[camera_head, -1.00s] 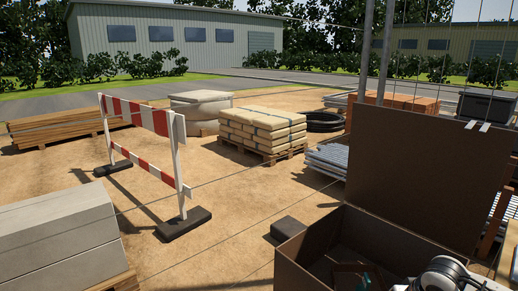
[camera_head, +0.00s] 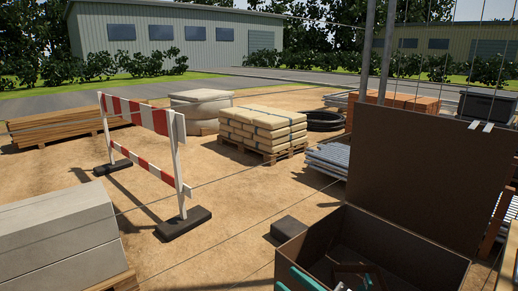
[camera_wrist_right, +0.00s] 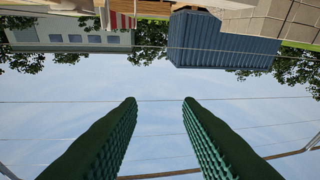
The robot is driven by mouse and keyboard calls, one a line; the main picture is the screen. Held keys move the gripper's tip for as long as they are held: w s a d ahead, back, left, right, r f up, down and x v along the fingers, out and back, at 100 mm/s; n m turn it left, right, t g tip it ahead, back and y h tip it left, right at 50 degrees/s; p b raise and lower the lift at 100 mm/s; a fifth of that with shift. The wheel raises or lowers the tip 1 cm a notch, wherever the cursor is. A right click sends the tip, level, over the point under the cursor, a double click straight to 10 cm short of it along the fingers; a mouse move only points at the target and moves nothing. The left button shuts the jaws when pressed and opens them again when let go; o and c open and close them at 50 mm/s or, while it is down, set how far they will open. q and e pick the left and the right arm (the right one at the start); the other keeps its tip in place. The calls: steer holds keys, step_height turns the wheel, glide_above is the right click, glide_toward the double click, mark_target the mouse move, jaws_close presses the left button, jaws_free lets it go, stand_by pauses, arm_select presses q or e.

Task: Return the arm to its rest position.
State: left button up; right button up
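My right gripper (camera_head: 295,282) shows only as teal fingertips at the bottom edge of the head view, at the near left part of the open brown box. In the right wrist view, its two ridged green fingers (camera_wrist_right: 160,103) stand well apart with only sky between them. It is open and empty. The rest of the right arm is out of the head view. My left gripper is not in view.
The open brown box (camera_head: 290,258) has a raised lid (camera_head: 430,140) and partly visible items inside. A dark block (camera_head: 288,229) lies beside it. A red-white barrier (camera_head: 140,115), grey slabs (camera_head: 60,235) and bagged pallet (camera_head: 262,130) stand beyond. Thin wires cross the view.

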steer(key=d+f+m+t+h, duration=0.25)
steer(key=d+m+h, duration=0.35)
steer(key=m, duration=0.7)
steer(key=d+f+m+t+h, duration=0.25)
steer(key=d+m+h, duration=0.4)
steer(key=m, duration=0.65)
steer(key=s+d+f+m+g+h, duration=0.2)
steer(key=s+f+m+g+h, duration=0.35)
steer(key=f+m, duration=0.4)
steer(key=s+f+m+g+y, duration=0.1)
steer(key=s+f+m+g, duration=0.4)
steer(key=s, duration=0.3)
steer(key=s+f+m+g+y, duration=0.1)
steer(key=s+f+m+g, duration=0.35)
steer(key=s, duration=0.35)
step_height(320, 180, down, 24)
steer(key=r+g+p, duration=0.1)
steer(key=g+p, duration=0.1)
steer(key=p, duration=0.1)
steer(key=s+d+f+p, duration=0.2)
steer(key=s+f, duration=1.2)
steer(key=s, duration=0.3)
steer(key=shift+s+d+f+n+g, duration=0.15)
steer(key=shift+s+f+n+g, duration=0.1)
steer(key=shift+n+g, duration=0.15)
steer(key=shift+c, duration=0.5)
